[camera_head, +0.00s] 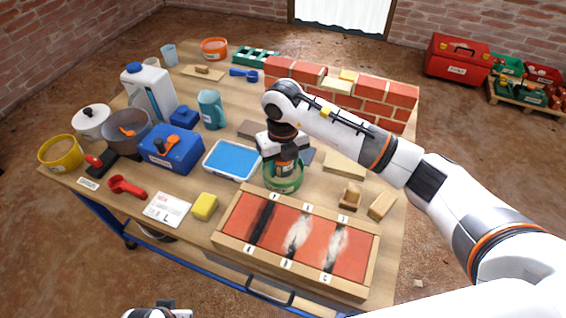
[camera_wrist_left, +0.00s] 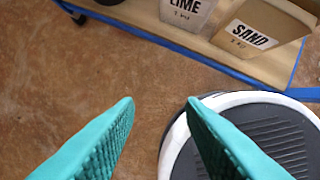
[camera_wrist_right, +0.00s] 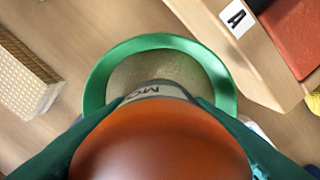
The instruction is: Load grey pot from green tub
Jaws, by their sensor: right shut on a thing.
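The green tub (camera_head: 283,184) stands behind the framed red panel; the right wrist view shows its rim (camera_wrist_right: 97,80) and beige speckled contents (camera_wrist_right: 150,72). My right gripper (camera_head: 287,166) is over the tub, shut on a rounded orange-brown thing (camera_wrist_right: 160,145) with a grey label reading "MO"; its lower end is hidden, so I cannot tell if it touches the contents. The grey pot (camera_head: 111,139) stands at the table's left with something orange in it, well apart from my right gripper. My left gripper (camera_wrist_left: 160,104) is open and empty beside the table, above the floor.
Near the tub are a blue-filled tray (camera_head: 232,161), a yellow sponge (camera_head: 205,206), the framed panel (camera_head: 298,240) and a brick wall (camera_head: 385,98) behind. A blue box (camera_head: 172,150) stands between pot and tub. Lime (camera_wrist_left: 187,10) and sand (camera_wrist_left: 262,30) containers sit on a lower shelf.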

